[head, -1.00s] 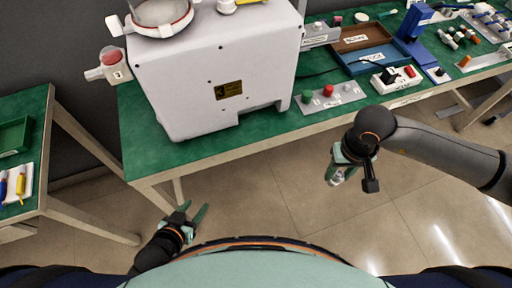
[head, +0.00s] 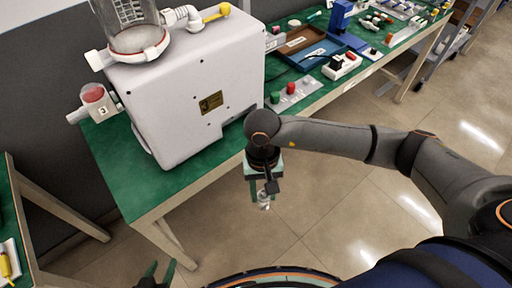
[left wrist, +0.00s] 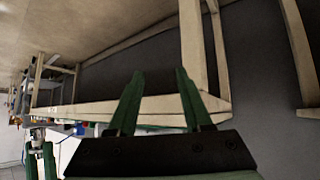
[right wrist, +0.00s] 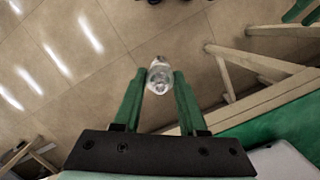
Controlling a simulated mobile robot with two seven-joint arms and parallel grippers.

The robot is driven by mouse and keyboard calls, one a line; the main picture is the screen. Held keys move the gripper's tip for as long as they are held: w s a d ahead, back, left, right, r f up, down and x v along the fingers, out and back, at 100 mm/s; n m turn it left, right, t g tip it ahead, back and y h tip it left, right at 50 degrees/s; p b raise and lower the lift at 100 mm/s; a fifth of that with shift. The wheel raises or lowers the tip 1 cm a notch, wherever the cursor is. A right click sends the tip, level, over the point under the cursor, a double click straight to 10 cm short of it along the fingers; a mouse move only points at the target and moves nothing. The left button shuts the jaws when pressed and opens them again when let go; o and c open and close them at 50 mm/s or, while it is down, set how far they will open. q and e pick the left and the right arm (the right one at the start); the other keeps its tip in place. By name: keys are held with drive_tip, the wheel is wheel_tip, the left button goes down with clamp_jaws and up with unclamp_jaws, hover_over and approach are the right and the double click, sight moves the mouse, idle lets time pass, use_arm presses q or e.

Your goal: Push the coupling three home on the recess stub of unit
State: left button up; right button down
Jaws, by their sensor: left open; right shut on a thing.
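The unit is a white box (head: 190,85) on the green bench, with a clear cylinder (head: 135,25) on top. My right gripper (head: 264,192) is shut on a small clear and silvery coupling (right wrist: 160,76), held over the floor in front of the bench edge. Whether it is marked three cannot be read. My left gripper (head: 157,274) is open and empty at the bottom of the head view; its spread fingers show in the left wrist view (left wrist: 160,90).
The green bench (head: 118,170) runs back to the right. On it are a plate with green and red knobs (head: 293,97), a brown tray (head: 303,41), a blue tray (head: 312,58) and a blue stand (head: 342,18). Another bench (head: 12,200) stands at the left. Open floor lies in front.

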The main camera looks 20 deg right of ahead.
drive_tip(key=w+a+r+m+t+y+b, duration=0.1)
drive_tip(key=w+a+m+y+b, duration=0.1)
drive_tip(key=w+a+m+y, duration=0.45)
drive_tip(key=w+a+r+m+t+y+b, duration=0.1)
drive_tip(key=a+m+y+b, duration=0.25)
drive_tip(key=m, duration=0.65)
use_arm(q)
wheel_tip(320, 180, down, 7)
drive_tip(key=w+d+b, duration=0.1)
drive_tip(key=d+b, duration=0.1)
drive_tip(key=b, duration=0.1)
drive_tip(key=shift+w+d+r+m+h+b, duration=0.15)
drive_tip(key=shift+w+d+m+h+b, duration=0.15)
drive_tip(key=shift+w+h+b, duration=0.1)
use_arm(e)
drive_tip(key=w+d+f+m+t+h, duration=0.1)
drive_tip(key=w+d+m+t+h, duration=0.1)
drive_tip(key=d+m+t, duration=0.5)
drive_tip(key=w+d+f+m+t+h, duration=0.2)
drive_tip(key=w+d+m+t, duration=0.3)
drive_tip(key=d+m+t, duration=0.2)
drive_tip(key=t, duration=0.2)
drive_tip(key=shift+w+d+f+t, duration=0.15)
drive_tip(key=shift+f+t, duration=0.05)
drive_tip(key=shift+t, duration=0.2)
